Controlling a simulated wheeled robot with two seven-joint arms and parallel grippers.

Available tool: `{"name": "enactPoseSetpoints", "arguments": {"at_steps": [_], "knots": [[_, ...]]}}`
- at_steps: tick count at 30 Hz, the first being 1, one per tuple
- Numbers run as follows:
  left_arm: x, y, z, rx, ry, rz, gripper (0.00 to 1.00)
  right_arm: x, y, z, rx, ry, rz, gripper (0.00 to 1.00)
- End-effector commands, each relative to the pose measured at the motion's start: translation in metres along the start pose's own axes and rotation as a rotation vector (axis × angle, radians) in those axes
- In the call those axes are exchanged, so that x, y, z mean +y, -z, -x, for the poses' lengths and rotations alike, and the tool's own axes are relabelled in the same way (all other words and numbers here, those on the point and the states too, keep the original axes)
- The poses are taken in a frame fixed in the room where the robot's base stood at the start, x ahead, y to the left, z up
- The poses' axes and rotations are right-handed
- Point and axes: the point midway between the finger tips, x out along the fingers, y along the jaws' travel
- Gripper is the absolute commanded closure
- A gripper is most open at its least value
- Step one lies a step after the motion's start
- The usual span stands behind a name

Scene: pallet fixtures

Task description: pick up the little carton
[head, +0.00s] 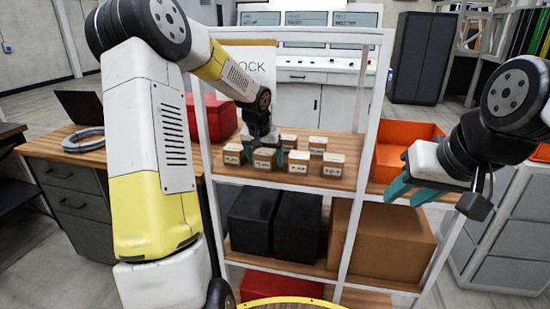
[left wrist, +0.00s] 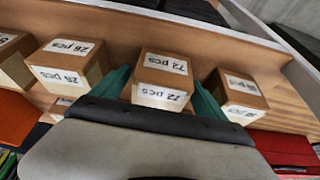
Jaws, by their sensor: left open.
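Several little brown cartons with white labels stand on the shelf's upper board. My left gripper (head: 265,152) is open, with its teal fingers lowered on either side of one front-row carton (head: 264,159). In the left wrist view this carton, labelled "72 pcs" (left wrist: 161,78), sits between the two fingertips (left wrist: 160,92). Whether the fingers touch it I cannot tell. Another carton (left wrist: 238,92) stands close outside one finger, and a "26 pcs" carton (left wrist: 68,63) stands beyond the other. My right gripper (head: 413,188) is open and empty, right of the shelf's middle post.
A red box (head: 218,117) stands left on the same board, an orange bin (head: 400,150) right of the middle post. Black boxes (head: 297,225) and a large brown box (head: 388,243) fill the lower shelf. White shelf posts (head: 355,165) frame the cartons.

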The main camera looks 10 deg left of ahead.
Motion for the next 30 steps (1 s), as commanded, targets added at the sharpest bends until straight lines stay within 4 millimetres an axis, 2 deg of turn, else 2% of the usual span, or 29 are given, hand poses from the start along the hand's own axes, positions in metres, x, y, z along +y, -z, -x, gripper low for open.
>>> {"name": "enactPoseSetpoints", "arguments": {"at_steps": [4,5,15,25,30], "knots": [[0.0,0.0,0.0,0.0,0.0,0.0,0.16,0.0,0.0,0.0,0.0,0.0,0.0,0.64],[0.0,0.0,0.0,0.0,0.0,0.0,0.2,0.0,0.0,0.0,0.0,0.0,0.0,0.64],[0.0,0.0,0.001,0.0,0.0,0.0,0.87,0.0,0.0,0.0,0.0,0.0,0.0,0.64],[0.0,0.001,0.003,0.001,0.0,0.0,0.89,0.0,0.0,0.0,0.0,0.0,0.0,0.64],[0.0,0.007,0.015,0.004,0.001,0.0,0.89,0.0,0.0,0.0,0.0,0.0,0.0,0.64]]}}
